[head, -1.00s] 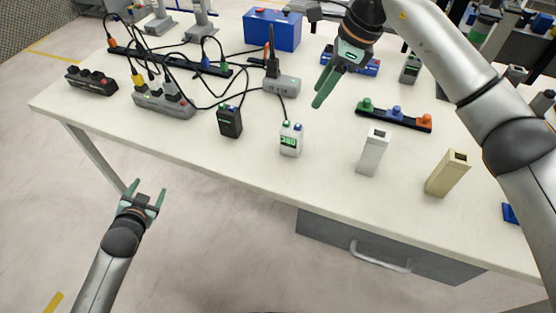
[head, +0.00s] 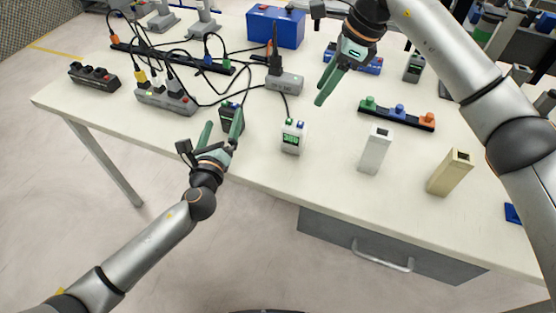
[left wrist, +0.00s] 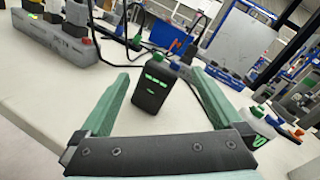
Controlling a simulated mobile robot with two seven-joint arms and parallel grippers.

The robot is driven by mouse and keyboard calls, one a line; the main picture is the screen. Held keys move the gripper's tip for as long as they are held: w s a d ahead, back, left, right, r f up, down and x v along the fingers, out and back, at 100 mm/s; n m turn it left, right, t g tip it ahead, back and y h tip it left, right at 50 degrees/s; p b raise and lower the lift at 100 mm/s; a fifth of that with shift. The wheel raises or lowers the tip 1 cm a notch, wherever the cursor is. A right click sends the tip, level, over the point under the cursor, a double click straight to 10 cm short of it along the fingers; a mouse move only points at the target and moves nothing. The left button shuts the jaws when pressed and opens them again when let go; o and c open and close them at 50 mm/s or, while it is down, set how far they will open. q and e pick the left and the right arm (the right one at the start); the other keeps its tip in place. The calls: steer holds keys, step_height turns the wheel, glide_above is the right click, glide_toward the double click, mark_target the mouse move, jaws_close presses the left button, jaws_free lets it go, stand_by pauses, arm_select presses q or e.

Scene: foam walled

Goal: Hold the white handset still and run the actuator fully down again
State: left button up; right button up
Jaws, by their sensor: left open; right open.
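The white handset (head: 292,138) stands upright near the table's front edge, with a green display and a green and a blue button on top. It also shows at the right in the left wrist view (left wrist: 254,130), partly hidden by a finger. A black handset (head: 231,117) stands to its left; in the left wrist view (left wrist: 153,90) it appears between my fingers, ahead of them. My left gripper (head: 222,130) is open and empty at the front edge, before the black handset. My right gripper (head: 323,88) is open and empty above the table, behind the white handset. I cannot tell which unit is the actuator.
A grey unit with an upright rod (head: 284,83) stands behind the handsets, cabled to them. A grey power strip (head: 166,102) lies left. Cables cross the left half.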

mark_target(298, 125)
arm_select(q)
steer(key=s+d+m+h, duration=0.1)
steer(key=s+d+m, duration=0.1)
steer(key=d+m, duration=0.1)
steer(key=s+d+f+m+h, duration=0.1)
steer(key=s+d+m+h, duration=0.1)
steer(key=d, duration=0.4)
steer(key=s+d+f+m+h, duration=0.1)
steer(key=s+d+m+h, duration=0.1)
steer(key=s+d+m, duration=0.2)
steer(key=shift+d+f+g, duration=0.2)
steer(key=shift+d+g, duration=0.1)
steer(key=shift+d, duration=0.3)
steer(key=x, duration=1.2)
steer(key=shift+w+d, duration=0.1)
steer(key=shift+w, duration=0.05)
steer(key=c, duration=1.5)
steer(key=shift+c, duration=0.2)
arm_select(e)
jaws_close()
